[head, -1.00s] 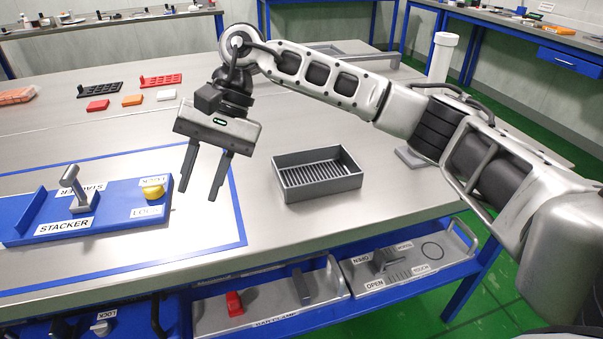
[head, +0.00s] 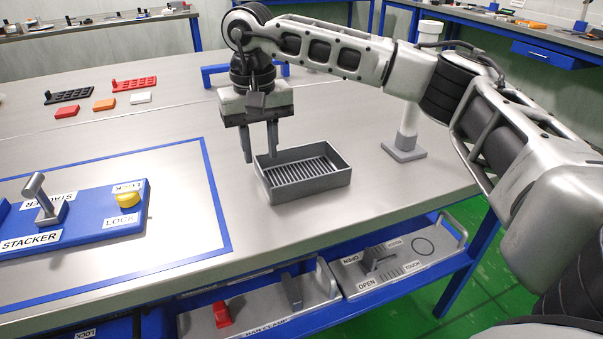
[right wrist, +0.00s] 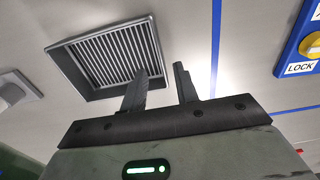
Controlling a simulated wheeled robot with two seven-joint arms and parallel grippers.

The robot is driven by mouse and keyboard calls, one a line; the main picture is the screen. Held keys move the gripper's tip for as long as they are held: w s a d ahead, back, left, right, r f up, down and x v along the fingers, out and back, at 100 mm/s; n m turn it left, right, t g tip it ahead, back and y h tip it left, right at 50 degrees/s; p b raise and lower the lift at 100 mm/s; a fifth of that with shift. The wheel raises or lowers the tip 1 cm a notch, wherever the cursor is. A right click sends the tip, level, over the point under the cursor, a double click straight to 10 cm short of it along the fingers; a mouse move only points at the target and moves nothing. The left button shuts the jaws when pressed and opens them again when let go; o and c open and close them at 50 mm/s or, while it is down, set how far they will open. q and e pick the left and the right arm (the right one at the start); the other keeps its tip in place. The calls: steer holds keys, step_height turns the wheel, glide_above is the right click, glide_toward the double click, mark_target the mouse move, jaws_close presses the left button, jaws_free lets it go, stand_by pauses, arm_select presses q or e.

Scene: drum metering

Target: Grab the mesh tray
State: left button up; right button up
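The mesh tray (head: 318,184), a grey rectangular box with a slatted floor, sits on the metal table right of the middle in the head view. It also shows at the upper left in the right wrist view (right wrist: 112,52). My right gripper (head: 260,158) is open and empty, fingers pointing down at the tray's left back corner. In the right wrist view the two fingers (right wrist: 161,70) are apart, and one overlaps the tray's near rim in the picture. I cannot tell if it touches. My left gripper is not in view.
A blue stacker panel (head: 105,213) with a grey lever and yellow knob stands at left. A white post (head: 407,125) on a grey base stands right of the tray. A lower shelf (head: 385,265) runs below the table's front edge. Table between panel and tray is clear.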

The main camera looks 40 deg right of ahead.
mark_target(261, 169)
steer(key=shift+a+f, duration=0.1)
steer(key=shift+f, duration=2.65)
jaws_close()
